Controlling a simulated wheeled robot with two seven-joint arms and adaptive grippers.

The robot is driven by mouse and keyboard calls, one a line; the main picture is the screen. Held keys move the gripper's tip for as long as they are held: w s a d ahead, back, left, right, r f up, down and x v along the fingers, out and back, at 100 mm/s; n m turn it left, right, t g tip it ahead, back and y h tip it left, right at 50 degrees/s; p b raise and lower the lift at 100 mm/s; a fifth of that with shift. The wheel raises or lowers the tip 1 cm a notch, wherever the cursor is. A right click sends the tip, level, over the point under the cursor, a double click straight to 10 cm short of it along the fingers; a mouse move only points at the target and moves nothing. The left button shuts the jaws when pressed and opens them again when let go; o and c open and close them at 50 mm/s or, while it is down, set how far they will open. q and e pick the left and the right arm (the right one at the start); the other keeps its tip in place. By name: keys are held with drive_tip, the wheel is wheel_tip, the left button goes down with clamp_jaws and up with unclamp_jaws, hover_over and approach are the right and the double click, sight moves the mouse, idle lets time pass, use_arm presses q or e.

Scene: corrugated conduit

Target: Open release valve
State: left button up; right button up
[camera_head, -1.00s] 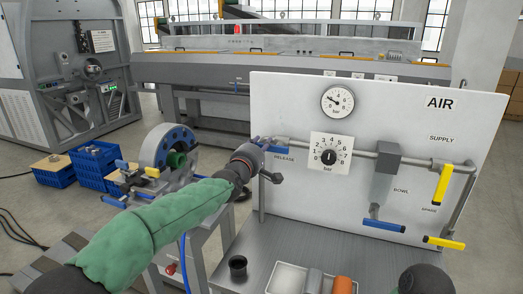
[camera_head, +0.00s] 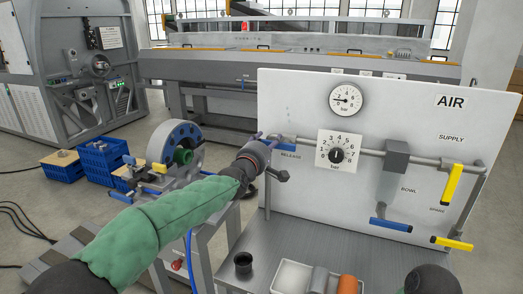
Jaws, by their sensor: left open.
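The release valve's blue handle (camera_head: 284,147) is at the left end of the grey pipe, just above the RELEASE label on the white AIR panel (camera_head: 300,98). It lies roughly level, and its left part is hidden by my gripper. My left gripper (camera_head: 268,139) reaches in from the left with its fingers at the handle. The fingers are open. They are small and overlap the valve, so I cannot tell whether they touch it. A round pressure gauge (camera_head: 346,100) sits above, with its needle toward the left.
A regulator dial (camera_head: 337,151) is right of the valve. A blue bowl handle (camera_head: 391,225) and yellow supply (camera_head: 453,183) and spare (camera_head: 452,243) handles are further right. A black cup (camera_head: 243,263) and a white tray (camera_head: 292,276) stand on the metal bench below.

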use_arm(q)
drive_tip(key=v, duration=1.1)
drive_tip(key=shift+s, duration=0.3)
drive_tip(key=shift+a+r, duration=0.1)
idle(0.4)
